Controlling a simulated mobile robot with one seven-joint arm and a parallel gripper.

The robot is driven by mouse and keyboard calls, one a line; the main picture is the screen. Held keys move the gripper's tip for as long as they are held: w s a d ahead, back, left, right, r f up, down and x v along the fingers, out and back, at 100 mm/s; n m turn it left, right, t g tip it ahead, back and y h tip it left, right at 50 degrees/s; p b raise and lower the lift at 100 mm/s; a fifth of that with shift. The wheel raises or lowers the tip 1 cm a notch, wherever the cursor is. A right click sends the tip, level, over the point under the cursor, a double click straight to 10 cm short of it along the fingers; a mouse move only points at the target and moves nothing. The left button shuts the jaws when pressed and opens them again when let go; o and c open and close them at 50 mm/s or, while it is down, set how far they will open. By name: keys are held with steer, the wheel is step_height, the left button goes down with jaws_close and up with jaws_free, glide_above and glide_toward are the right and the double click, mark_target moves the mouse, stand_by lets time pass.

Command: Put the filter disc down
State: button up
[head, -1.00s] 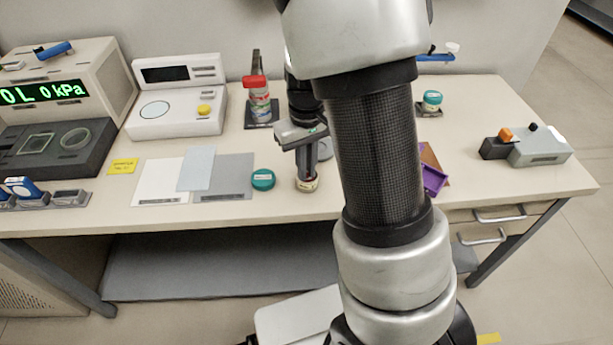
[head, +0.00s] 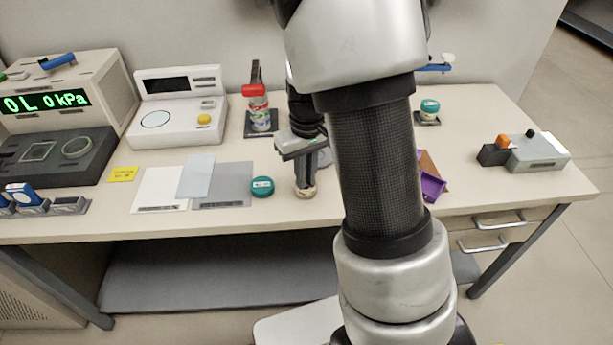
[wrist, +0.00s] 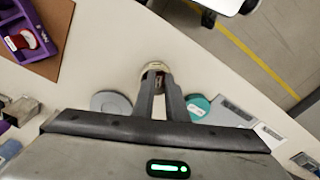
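My gripper (wrist: 156,78) points down at a small open round jar (wrist: 154,68) near the table's front edge. The fingertips are at or inside its mouth, close together with a narrow gap. The jar also shows in the head view (head: 305,193), under my gripper (head: 306,182). I cannot make out the filter disc for certain; it may be hidden between the fingertips or inside the jar. A teal lid (head: 262,187) lies on the table just left of the jar, and it also shows in the wrist view (wrist: 197,107).
A grey round piece (wrist: 111,104) lies close to the fingers. A purple tray (head: 432,188) stands to the right. Grey (head: 224,185) and white (head: 160,188) sheets lie to the left. The table's front edge is close to the jar.

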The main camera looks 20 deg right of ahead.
steer(key=shift+o, duration=0.7)
steer(key=f, duration=0.2)
steer(key=s+f, duration=0.1)
steer(key=shift+a+f, duration=0.2)
steer(key=shift+a, duration=0.05)
steer(key=shift+r, duration=0.3)
step_height(320, 180, up, 13)
steer(key=w+p, duration=0.1)
steer(key=p, duration=0.3)
steer(key=s+a+r+m+t, duration=0.2)
steer(key=s+r+t, duration=0.3)
steer(key=s+r, duration=0.9)
steer(key=s+a, duration=0.1)
steer(key=s, duration=0.1)
steer(key=shift+s+a, duration=0.2)
steer(key=shift+s, duration=0.15)
